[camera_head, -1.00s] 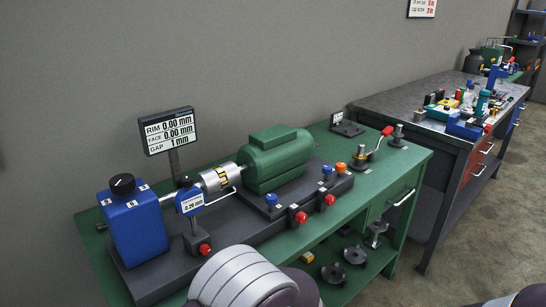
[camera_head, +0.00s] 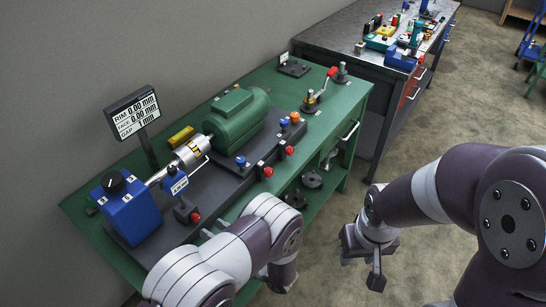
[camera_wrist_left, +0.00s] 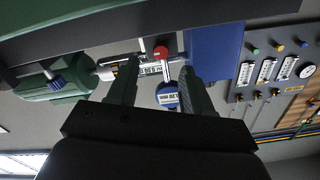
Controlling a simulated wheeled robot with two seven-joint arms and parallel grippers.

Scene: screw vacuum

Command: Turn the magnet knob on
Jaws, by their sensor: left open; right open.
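A dial gauge (camera_head: 175,184) with a blue face stands on a dark base block (camera_head: 184,210) with a red knob (camera_head: 195,216) on its front. In the left wrist view, which looks upside down, the red knob (camera_wrist_left: 160,52) and the blue gauge (camera_wrist_left: 167,95) appear between my fingers, beyond the tips. My left gripper (camera_head: 213,229) is open, in front of the base and apart from the knob; my arm hides much of it. My right gripper (camera_head: 361,266) is open and empty over the floor. The knob's setting is too small to read.
A blue box (camera_head: 132,212) with a black knob stands left of the gauge. A green motor (camera_head: 238,118) and several red and blue knobs lie to the right on the green bench (camera_head: 83,212). A readout (camera_head: 132,114) stands behind. A second workbench (camera_head: 335,42) is farther back.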

